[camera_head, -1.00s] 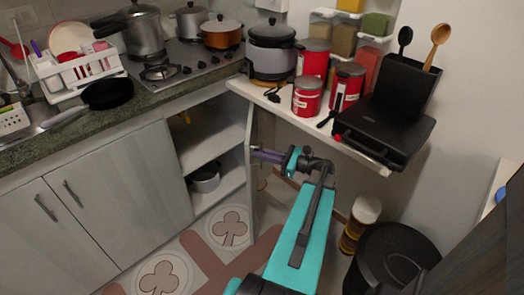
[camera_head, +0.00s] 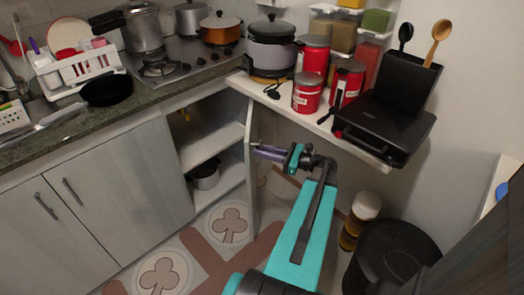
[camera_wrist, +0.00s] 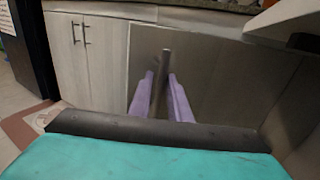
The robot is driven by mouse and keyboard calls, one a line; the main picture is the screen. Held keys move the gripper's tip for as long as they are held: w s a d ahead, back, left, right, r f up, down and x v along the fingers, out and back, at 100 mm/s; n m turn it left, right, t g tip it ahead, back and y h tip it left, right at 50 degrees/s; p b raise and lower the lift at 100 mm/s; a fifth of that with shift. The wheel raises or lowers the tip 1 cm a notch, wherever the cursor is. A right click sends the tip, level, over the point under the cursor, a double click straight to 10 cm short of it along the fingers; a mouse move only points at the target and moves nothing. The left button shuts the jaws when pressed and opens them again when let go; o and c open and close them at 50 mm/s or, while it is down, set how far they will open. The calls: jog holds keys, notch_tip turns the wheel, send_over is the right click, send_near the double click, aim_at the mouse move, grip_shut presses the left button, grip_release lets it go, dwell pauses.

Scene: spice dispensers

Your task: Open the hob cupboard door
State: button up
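The hob cupboard door (camera_head: 250,185) stands swung out from the cupboard under the hob and is seen nearly edge-on in the head view. In the wrist view its grey face (camera_wrist: 225,80) fills the middle, with an upright bar handle (camera_wrist: 165,65). My gripper (camera_head: 257,151) is at the door's outer face. In the wrist view my gripper's purple fingers (camera_wrist: 161,75) stand on either side of the handle, with small gaps showing. The fingers look open; any contact with the handle is hard to tell. The cupboard interior (camera_head: 205,140) shows shelves and a dark pot (camera_head: 205,175).
A narrow shelf (camera_head: 378,162) with red tins (camera_head: 307,92) and a black appliance (camera_head: 385,125) overhangs the arm's right side. A black bin (camera_head: 390,260) and a stacked container (camera_head: 358,220) stand on the floor at right. Patterned floor (camera_head: 228,223) lies clear before the cupboard.

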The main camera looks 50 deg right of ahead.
jog(key=v, duration=1.3)
jog(key=shift+a, duration=0.15)
dwell(0.4)
jog(key=w+a+f+n+g+y+p, duration=0.15)
jog(key=w+a+f+n+g, duration=0.25)
jog(key=w+a+f, duration=0.5)
jog(key=w+a+f+n+g+y, duration=0.35)
jog(key=w+a+f, duration=0.25)
jog(key=a, duration=0.7)
jog(key=a+f+n+g+p, duration=0.1)
jog(key=a+f+n+g, duration=0.3)
jog(key=a, duration=0.4)
jog(key=a+f+n+g, duration=0.3)
jog(key=a+f+g, duration=0.15)
jog(key=a, duration=0.25)
jog(key=s+a+f+n+g+h+p, duration=0.3)
jog(key=s+a+f+n+g+h, duration=0.3)
jog(key=s+a+n, duration=0.8)
jog(key=shift+s+a+f+n+g+h, duration=0.25)
jog(key=shift+s+f+n+h, duration=0.35)
jog(key=shift+f+n+h, duration=1.4)
jog(key=shift+d+r, duration=0.1)
